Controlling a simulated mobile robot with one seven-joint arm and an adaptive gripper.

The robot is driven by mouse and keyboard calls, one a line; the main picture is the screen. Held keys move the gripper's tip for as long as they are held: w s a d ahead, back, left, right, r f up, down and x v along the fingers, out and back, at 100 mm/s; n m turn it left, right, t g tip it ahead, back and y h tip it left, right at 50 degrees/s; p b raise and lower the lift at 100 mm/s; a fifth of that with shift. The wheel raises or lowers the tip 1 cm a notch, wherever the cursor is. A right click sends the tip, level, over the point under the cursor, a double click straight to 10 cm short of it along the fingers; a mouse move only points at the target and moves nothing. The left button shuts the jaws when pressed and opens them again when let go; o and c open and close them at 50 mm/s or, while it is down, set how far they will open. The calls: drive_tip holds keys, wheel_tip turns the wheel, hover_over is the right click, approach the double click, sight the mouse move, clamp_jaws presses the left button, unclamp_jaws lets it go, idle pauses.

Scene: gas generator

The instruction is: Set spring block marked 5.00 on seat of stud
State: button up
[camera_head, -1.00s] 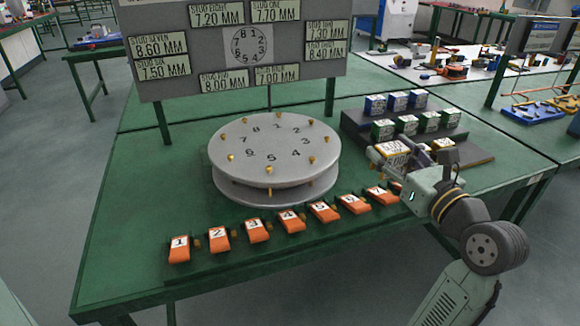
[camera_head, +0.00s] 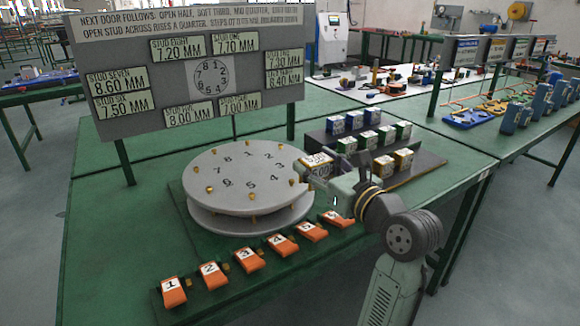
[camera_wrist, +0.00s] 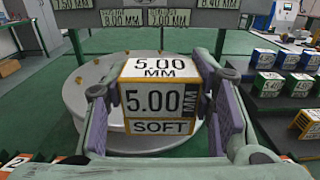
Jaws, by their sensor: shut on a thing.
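The spring block marked 5.00 MM SOFT (camera_wrist: 158,102) has white labels and a yellow-orange frame. My gripper (camera_wrist: 162,115) is shut on it, with purple-padded fingers on both sides. In the head view my gripper (camera_head: 328,180) holds the block (camera_head: 317,160) at the right edge of the grey round plate (camera_head: 225,208). The plate has numbers 1 to 8 and several small brass studs (camera_head: 210,189) around its rim. In the wrist view the plate (camera_wrist: 80,100) lies behind and below the block, which hides part of it. I cannot tell whether the block touches anything below.
A dark stepped rack (camera_head: 425,167) with blue, green and yellow blocks stands to the right. Orange numbered tabs (camera_head: 210,274) line the front of the green table (camera_head: 110,220). A grey board (camera_head: 130,125) with stud sizes stands behind the plate.

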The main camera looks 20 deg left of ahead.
drive_tip(key=p, duration=0.1)
hover_over(292, 180)
drive_tip(key=shift+s+d+f, duration=0.1)
drive_tip(key=shift+s+f, duration=0.05)
drive_tip(key=shift+f, duration=0.2)
drive_tip(key=shift+f+p, duration=0.4)
drive_tip(key=shift+f, duration=1.4)
drive_tip(key=shift+f, duration=0.45)
drive_tip(key=shift+f, duration=0.15)
drive_tip(key=o, duration=1.4)
drive_tip(key=shift+r, duration=0.35)
drive_tip(key=b+v, duration=0.2)
drive_tip(key=v, duration=0.9)
drive_tip(key=shift+s+d+r, duration=0.2)
drive_tip(key=shift+s+d, duration=0.05)
drive_tip(key=shift+d, duration=0.05)
